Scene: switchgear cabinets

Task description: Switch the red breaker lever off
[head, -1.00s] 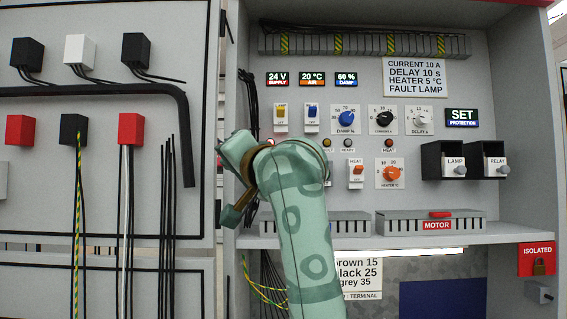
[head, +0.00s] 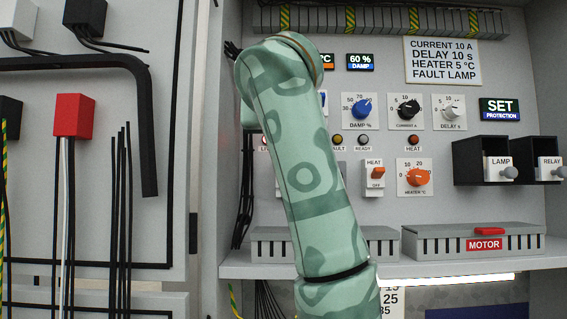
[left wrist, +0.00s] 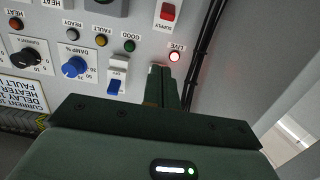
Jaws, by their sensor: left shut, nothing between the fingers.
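A red lever (left wrist: 168,12) on a white plate, with a label that reads SUPPLY upside down, shows at the top of the left wrist view. In the head view my arm hides it. My left gripper (left wrist: 164,72) is shut and empty. Its fingertips are near the glowing LIVE lamp (left wrist: 174,56), and the red lever lies beyond them in the picture. I cannot tell whether the fingertips touch the panel. In the head view my own arm covers the left gripper. My right gripper is in neither view.
A blue switch (left wrist: 116,76) and a blue DAMP knob (left wrist: 75,67) are beside the fingers. An orange HEAT switch (head: 376,174) is right of my arm. A red handle (head: 490,231) sits above the MOTOR label. A shelf (head: 450,266) juts out below. Black cables (left wrist: 205,50) run beside the lamp.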

